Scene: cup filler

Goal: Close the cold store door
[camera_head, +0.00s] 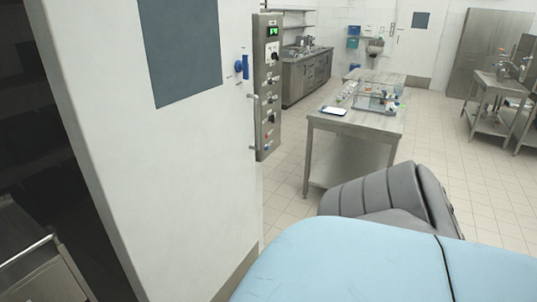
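The white cold store door (190,140) stands large at the left of the head view, with a grey-blue panel (182,50) in its upper part. A blue handle-like fitting (242,68) is near its right side. Left of the door's left edge is a dark space, so the door looks open; how far is hard to tell. Neither of my grippers is in view.
A metal control panel (268,90) with a green display is just right of the door. A metal cart or rack (35,255) shows in the dark space at lower left. A worktable (335,122) with lab items stands beyond. Tiled floor (285,205) shows between the door and table.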

